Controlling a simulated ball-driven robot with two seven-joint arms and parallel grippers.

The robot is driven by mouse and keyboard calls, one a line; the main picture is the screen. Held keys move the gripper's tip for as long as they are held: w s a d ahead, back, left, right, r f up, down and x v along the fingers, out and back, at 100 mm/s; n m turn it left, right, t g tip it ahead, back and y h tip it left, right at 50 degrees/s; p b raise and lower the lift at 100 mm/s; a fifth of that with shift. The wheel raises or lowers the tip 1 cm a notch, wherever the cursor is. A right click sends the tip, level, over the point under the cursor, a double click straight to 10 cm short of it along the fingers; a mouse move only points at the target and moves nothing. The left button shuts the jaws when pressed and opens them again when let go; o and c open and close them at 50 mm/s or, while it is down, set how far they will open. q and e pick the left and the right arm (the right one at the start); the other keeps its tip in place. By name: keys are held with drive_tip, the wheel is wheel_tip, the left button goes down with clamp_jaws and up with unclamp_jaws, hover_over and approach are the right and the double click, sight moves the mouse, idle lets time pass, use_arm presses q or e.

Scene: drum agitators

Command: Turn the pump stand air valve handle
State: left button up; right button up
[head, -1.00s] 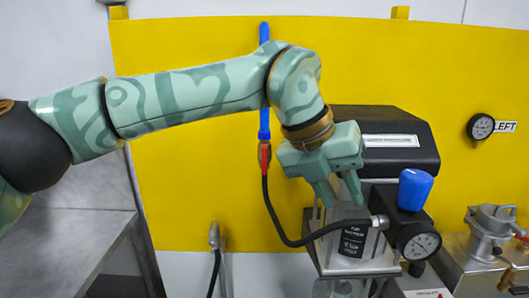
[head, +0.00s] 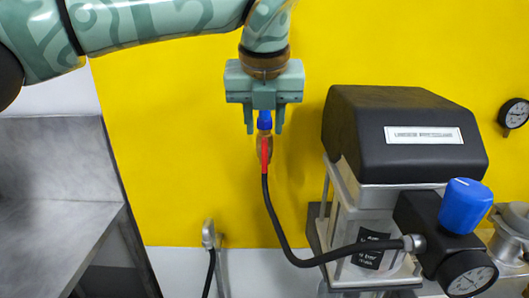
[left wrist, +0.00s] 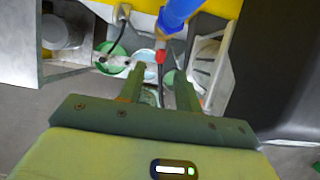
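The air valve has a red handle (head: 265,152) pointing down along a brass body, below a blue pipe (head: 264,120) on the yellow wall panel. A black hose (head: 272,215) hangs from it. My left gripper (head: 264,131) is just above the handle in the head view, its fingers apart on either side of the blue pipe's lower end. In the left wrist view the open fingers (left wrist: 158,82) point toward the red handle (left wrist: 161,56), with nothing between them; the handle lies beyond the tips. My right gripper is out of view.
The pump stand (head: 405,135), with black cover, gauge and blue knob (head: 466,205), stands right of the valve. The hose runs to it. A grey metal bench (head: 60,170) is at the left. A wall hose fitting (head: 209,235) sits low. Yellow wall left of the valve is clear.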

sight(265, 142)
use_arm(q)
drive_tip(key=x, duration=0.8)
drive_tip(key=shift+s, duration=0.1)
clamp_jaws()
